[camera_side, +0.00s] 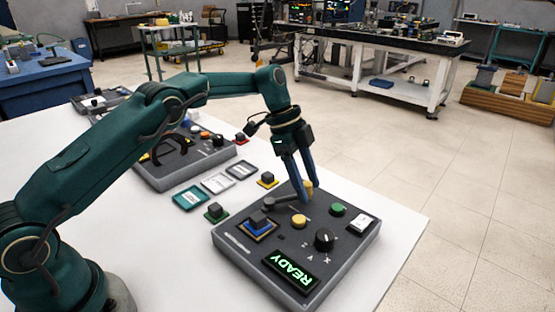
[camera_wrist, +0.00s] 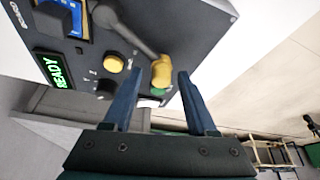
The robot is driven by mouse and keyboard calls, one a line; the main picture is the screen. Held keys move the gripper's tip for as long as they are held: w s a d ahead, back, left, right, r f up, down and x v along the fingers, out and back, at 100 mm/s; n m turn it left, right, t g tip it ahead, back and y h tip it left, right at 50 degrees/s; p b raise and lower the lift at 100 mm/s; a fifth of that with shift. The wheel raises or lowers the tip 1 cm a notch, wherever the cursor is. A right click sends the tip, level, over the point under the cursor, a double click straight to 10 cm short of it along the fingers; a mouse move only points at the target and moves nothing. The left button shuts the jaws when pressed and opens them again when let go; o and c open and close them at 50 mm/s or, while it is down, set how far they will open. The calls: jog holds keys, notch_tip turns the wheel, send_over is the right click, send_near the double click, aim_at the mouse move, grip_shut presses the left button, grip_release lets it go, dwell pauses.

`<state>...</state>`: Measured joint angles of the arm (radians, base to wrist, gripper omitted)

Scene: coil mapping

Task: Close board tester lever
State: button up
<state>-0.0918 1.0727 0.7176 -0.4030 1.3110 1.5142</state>
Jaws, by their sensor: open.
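The board tester (camera_side: 225,245) is a dark grey box near the front edge of the white table. Its lever (camera_side: 285,198) is a grey bar with a yellow knob (camera_side: 308,186) at its end. In the wrist view the lever (camera_wrist: 130,38) runs from the upper left to the yellow knob (camera_wrist: 161,72). My gripper (camera_side: 305,190) points down at the knob with its blue fingers open. In the wrist view my gripper (camera_wrist: 158,76) has a finger on each side of the knob, with gaps showing. A dark block sits on the tester's blue socket (camera_side: 262,232).
The tester carries a lit READY display (camera_side: 291,271), a black dial (camera_side: 324,239), a yellow button (camera_side: 299,221) and a green button (camera_side: 337,209). Several small blocks and flat cards lie left of it. A second grey device (camera_side: 160,178) stands behind. Right of the tester is a bare table strip.

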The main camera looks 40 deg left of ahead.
jog(key=shift+v, duration=2.35)
jog(key=shift+d, duration=0.1)
notch_tip(320, 180, up, 6)
jog(key=t, duration=0.1)
notch_tip(320, 180, up, 5)
send_over(294, 208)
jog(key=s+r+n+t+y, duration=0.25)
jog(key=s+r, duration=0.25)
jog(key=s, duration=0.3)
jog(key=s+a+f+n+y, duration=0.1)
jog(key=s+f+n, duration=0.4)
jog(key=s, duration=0.3)
jog(key=s+a+f+n+y, duration=0.1)
jog(key=s+a+f+n, duration=0.1)
jog(key=s+f+n, duration=0.3)
jog(key=s+n+t, duration=0.1)
jog(key=s+n, duration=0.1)
jog(key=shift+s+a+f+n, duration=0.3)
jog(key=shift+s+f+n, duration=0.05)
jog(key=shift+s, duration=0.05)
